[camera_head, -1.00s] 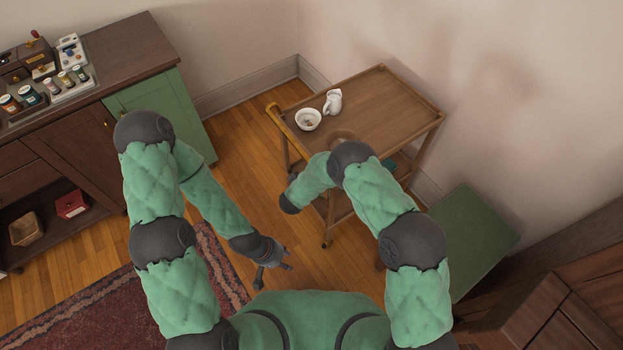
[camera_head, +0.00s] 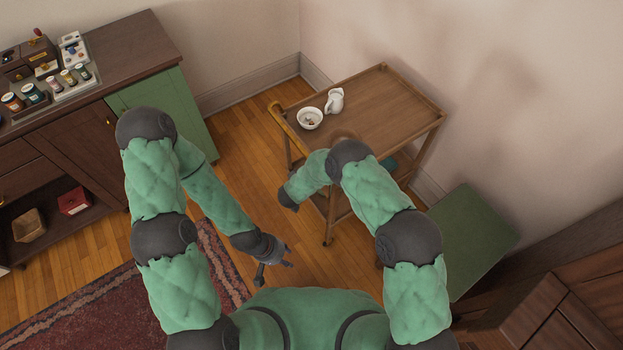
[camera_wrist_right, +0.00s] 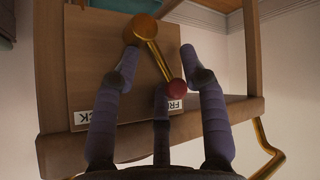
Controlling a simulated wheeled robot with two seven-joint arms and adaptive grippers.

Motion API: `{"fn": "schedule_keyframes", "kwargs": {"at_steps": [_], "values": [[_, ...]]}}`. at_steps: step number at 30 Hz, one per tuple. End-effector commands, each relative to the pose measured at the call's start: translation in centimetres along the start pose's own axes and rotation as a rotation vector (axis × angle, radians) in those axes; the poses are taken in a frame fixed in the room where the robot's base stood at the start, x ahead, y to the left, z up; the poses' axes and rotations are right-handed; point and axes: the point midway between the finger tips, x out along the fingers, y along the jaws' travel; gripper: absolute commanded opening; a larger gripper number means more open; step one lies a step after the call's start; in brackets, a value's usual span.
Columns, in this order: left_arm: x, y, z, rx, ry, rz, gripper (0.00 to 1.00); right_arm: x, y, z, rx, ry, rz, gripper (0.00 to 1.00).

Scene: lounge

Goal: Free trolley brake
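The wooden trolley (camera_head: 385,110) stands by the wall in the head view. In the right wrist view its brake lever (camera_wrist_right: 159,57) is a brass bar with a round brass pivot and a dark red knob (camera_wrist_right: 177,88). The knob is beside a partly covered label beginning "FR"; another label (camera_wrist_right: 83,119) ends in "CK". My right gripper (camera_wrist_right: 162,75) has its fingers spread around the lever, the knob between the middle and right fingers; contact is unclear. In the head view its fingers are hidden. My left gripper (camera_head: 277,262) is open and empty above the floor.
A white bowl (camera_head: 309,118) and white jug (camera_head: 335,100) stand on the trolley top. A green-topped seat or stool (camera_head: 470,240) is right of the trolley. A dark cabinet (camera_head: 120,55) with jars stands at left. Bare wooden floor lies between cabinet and trolley.

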Motion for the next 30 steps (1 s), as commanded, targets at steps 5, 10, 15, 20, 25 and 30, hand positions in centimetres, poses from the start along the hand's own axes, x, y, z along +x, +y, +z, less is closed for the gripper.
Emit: {"fn": "schedule_keyframes", "kwargs": {"at_steps": [5, 10, 15, 20, 25, 30], "values": [[0.0, 0.0, 0.0, 0.0, 0.0, 0.0, 0.4, -0.1, 0.0, -0.2, 0.001, 0.003, 0.0, 0.43], [0.0, 0.0, 0.0, 0.0, 0.0, 0.0, 0.4, -1.6, -0.1, -0.4, 0.001, 0.007, -0.001, 0.43], [0.0, 0.0, 0.0, 0.0, 0.0, 0.0, 0.4, -4.7, -0.1, -0.4, -0.001, 0.007, -0.001, 0.43], [0.0, 0.0, 0.0, 0.0, 0.0, 0.0, 0.4, -7.9, -0.1, -0.2, -0.002, 0.004, -0.002, 0.43], [0.0, 0.0, 0.0, 0.0, 0.0, 0.0, 0.4, -10.5, -0.1, -0.2, 0.0, 0.004, -0.001, 0.43], [0.0, 0.0, 0.0, 0.0, 0.0, 0.0, 0.4, -11.8, 0.0, -0.1, 0.0, 0.002, 0.0, 0.43]]}}
